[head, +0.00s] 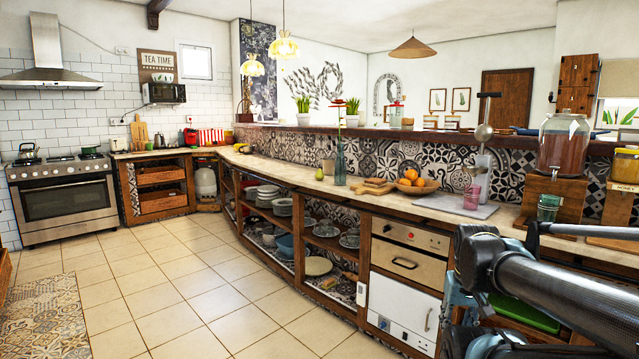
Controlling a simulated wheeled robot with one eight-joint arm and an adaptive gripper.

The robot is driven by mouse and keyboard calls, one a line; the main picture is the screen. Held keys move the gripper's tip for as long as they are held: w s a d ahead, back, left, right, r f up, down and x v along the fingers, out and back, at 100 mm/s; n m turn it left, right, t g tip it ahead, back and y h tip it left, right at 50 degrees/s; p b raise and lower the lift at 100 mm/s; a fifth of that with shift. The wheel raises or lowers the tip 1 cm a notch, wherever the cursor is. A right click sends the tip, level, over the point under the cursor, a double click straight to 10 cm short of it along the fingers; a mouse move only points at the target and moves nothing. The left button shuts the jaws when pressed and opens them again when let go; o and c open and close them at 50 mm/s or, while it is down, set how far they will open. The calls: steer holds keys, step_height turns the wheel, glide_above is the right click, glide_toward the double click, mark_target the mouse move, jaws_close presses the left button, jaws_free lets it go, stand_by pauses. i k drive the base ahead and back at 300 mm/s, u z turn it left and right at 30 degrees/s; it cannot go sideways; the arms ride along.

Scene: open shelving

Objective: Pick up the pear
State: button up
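A small yellow-green fruit (319,174) lies on the long wooden counter, left of a blue-green glass bottle. It may be the pear, but it is too small to be sure. A wooden bowl (416,188) farther right on the counter holds orange fruit, and I cannot make out a pear in it. My arm fills the lower right corner, well to the right of the small fruit and nearer to me. I cannot make out my gripper's fingers in this view.
The bottle (340,165), wooden boards (372,187), a pink glass (472,197) and a drink dispenser (563,145) stand along the counter (290,172). Open shelves with dishes (283,207) lie below it. The tiled floor (190,290) at left is clear.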

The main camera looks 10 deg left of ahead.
mark_target(320, 176)
steer(key=u, duration=0.4)
steer(key=i, duration=0.5)
steer(key=u, duration=1.05)
steer(key=i, duration=2.45)
steer(key=z, duration=0.35)
